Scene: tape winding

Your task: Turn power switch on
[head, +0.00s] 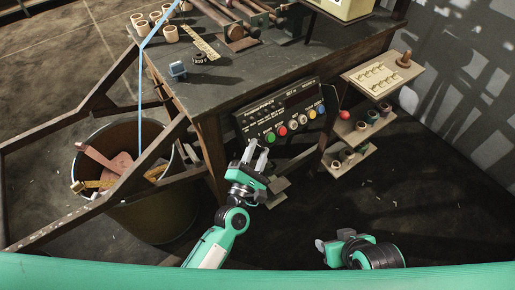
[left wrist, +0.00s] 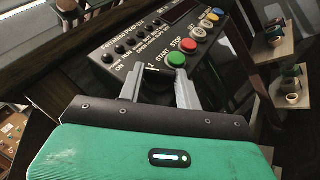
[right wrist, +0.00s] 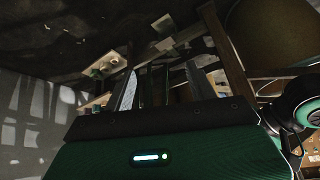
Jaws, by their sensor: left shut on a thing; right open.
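The black control panel (head: 258,113) hangs on the front of the workbench and also shows in the left wrist view (left wrist: 150,30). My left gripper (head: 257,152) is at the panel's lower left. In the left wrist view its two fingers (left wrist: 156,76) stand on either side of a dark knob, which I take for the power switch (left wrist: 156,83). It is mostly hidden, and its exact angle cannot be read. The green START button (left wrist: 177,60) is just beyond the fingertips. My right gripper (right wrist: 162,88) is open and empty, low and away from the panel.
A red STOP button (left wrist: 189,45) and several coloured buttons lie along the panel. Wooden shelves (head: 366,127) stand to its right. A bin (head: 152,215) of scraps stands at the left. Dark floor is clear at the lower right.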

